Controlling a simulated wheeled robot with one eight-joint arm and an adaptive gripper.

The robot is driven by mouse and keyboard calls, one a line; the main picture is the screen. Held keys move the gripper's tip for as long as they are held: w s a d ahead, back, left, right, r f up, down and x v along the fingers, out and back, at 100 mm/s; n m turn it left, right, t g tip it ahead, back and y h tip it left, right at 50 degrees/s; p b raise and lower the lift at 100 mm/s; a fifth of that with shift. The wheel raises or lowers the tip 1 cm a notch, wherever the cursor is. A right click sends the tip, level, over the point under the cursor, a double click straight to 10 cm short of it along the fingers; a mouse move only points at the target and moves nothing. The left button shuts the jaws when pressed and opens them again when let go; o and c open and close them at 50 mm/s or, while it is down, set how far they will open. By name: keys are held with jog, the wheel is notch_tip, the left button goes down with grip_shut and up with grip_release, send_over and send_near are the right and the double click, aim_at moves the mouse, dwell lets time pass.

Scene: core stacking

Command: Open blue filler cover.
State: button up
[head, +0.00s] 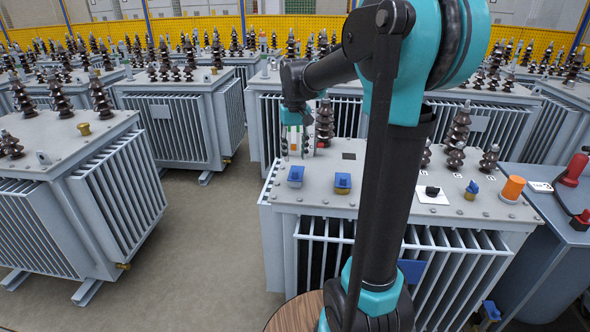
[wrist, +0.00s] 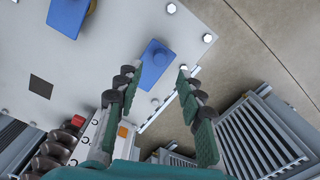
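The grey transformer (head: 318,205) has two blue caps near its front left edge. One blue cap (head: 295,175) is nearest the corner, and it also shows in the wrist view (wrist: 155,62). The other blue cap (head: 343,182) has a brass-coloured base and also shows in the wrist view (wrist: 67,15). I cannot tell which is the filler cover. In the wrist view my gripper (wrist: 157,76) is open and empty, its two dark fingers spread apart above the lid edge. The corner cap appears just beyond the fingertips, apart from them. In the head view the gripper's fingers are hard to make out.
Dark ribbed bushings (head: 325,122) stand on the lid, with a white box with coloured parts (wrist: 94,132) near the gripper. A blue-topped valve (head: 472,188) and an orange cap (head: 513,188) are further right. Other transformers (head: 185,120) surround this one; clear floor (head: 215,225) lies left.

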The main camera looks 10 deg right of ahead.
aim_at(295, 171)
notch_tip(295, 171, down, 6)
jog(key=shift+f, duration=0.25)
grip_shut()
dwell(0.3)
